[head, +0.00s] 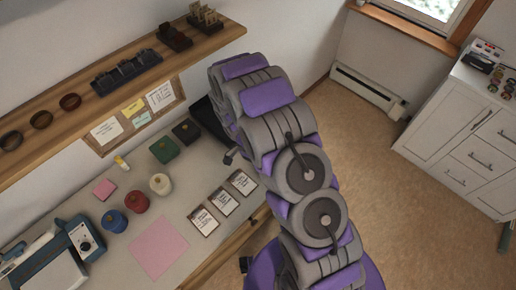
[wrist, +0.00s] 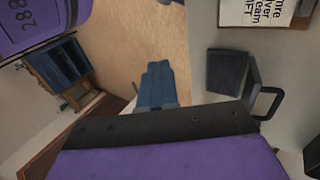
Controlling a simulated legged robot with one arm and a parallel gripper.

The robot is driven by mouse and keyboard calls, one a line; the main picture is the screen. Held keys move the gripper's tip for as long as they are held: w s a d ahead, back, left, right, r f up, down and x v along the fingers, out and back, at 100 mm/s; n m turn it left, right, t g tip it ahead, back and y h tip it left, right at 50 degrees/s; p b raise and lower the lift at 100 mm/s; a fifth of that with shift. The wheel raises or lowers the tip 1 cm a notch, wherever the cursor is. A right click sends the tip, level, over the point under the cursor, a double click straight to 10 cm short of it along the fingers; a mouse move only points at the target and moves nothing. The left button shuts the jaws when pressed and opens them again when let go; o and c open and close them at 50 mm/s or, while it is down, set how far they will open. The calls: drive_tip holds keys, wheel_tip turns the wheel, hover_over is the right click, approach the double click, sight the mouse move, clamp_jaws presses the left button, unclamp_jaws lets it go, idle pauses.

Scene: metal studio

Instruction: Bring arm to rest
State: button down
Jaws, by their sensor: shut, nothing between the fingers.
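My gripper shows in the wrist view, with its blue-grey fingers (wrist: 157,84) closed together and nothing between them. They point out over the tan floor beside the edge of the worktop. My purple and grey arm crosses the middle of the head view, raised and bent. The gripper itself cannot be made out clearly in the head view, where the arm hides it.
A white cabinet (head: 462,130) stands right. Open floor (head: 385,190) lies between.

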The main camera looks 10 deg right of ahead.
drive_tip(key=shift+s, duration=0.1)
drive_tip(key=s+d+r+n+t+y+b, duration=0.15)
drive_tip(key=s+r, duration=0.25)
drive_tip(key=r, duration=0.5)
drive_tip(key=s+d+r+n+y+b, duration=0.1)
drive_tip(key=s+d+r+n, duration=0.15)
drive_tip(key=r, duration=0.65)
drive_tip(key=s+r+n+t+b, duration=0.1)
drive_tip(key=s+r+n, duration=0.2)
drive_tip(key=s, duration=0.6)
drive_tip(key=s+r+n+t+y+b, duration=0.1)
drive_tip(key=s+r+n, duration=0.3)
drive_tip(key=s, duration=0.5)
drive_tip(key=shift+d+r, duration=0.15)
drive_tip(key=shift+d, duration=0.05)
